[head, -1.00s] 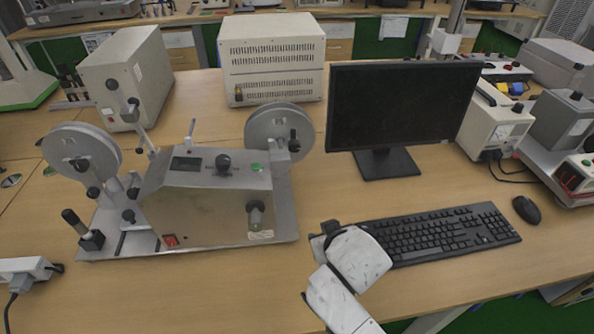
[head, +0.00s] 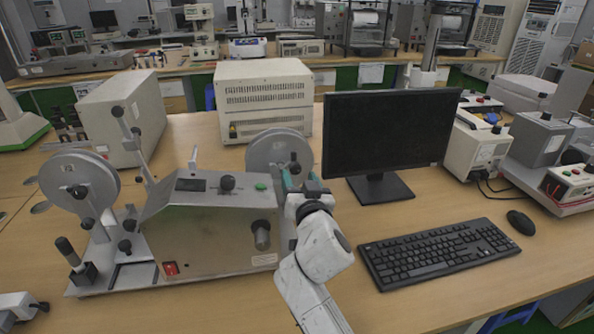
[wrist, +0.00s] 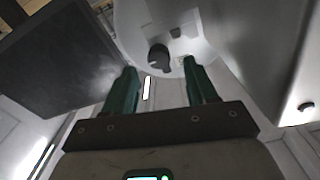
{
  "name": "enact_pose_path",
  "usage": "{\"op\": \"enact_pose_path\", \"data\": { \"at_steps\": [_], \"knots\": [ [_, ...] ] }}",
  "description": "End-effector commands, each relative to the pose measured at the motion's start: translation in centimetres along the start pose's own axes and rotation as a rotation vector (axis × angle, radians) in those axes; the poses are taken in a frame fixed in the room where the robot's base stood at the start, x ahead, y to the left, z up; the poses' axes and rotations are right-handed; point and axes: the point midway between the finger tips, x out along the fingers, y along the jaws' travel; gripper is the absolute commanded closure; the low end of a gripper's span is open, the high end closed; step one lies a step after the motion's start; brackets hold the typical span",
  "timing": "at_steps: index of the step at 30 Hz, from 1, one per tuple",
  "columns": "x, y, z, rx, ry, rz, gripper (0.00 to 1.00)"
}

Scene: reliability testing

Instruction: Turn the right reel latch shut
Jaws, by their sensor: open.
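The right reel (head: 262,150) is a grey disc standing at the back right of the metal test machine (head: 205,240). In the wrist view the reel (wrist: 135,22) fills the top middle, and its dark latch knob (wrist: 158,58) shows ahead, between the two fingertips in the picture. My gripper (head: 292,178) is raised in front of the reel in the head view and covers part of the hub. Its green fingers (wrist: 159,68) are apart with nothing held. I cannot tell how far the knob is from the fingertips, or whether the latch is open or shut.
The black monitor (head: 385,135) stands close to the right of my gripper. The left reel (head: 78,188) is at the machine's far side. A keyboard (head: 435,250) and mouse (head: 521,222) lie to the right. A white cabinet (head: 262,100) stands behind.

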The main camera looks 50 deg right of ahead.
Motion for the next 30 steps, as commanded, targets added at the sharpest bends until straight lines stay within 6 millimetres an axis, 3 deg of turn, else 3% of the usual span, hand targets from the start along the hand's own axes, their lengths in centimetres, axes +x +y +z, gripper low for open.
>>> {"op": "enact_pose_path", "data": {
  "at_steps": [7,19,30],
  "knots": [
    [3.1,0.1,0.0,0.0,-0.002,0.002,0.43],
    [3.7,0.1,0.1,0.0,-0.001,0.001,0.43],
    [3.7,0.1,0.1,0.0,-0.002,0.001,0.79]
  ]
}}
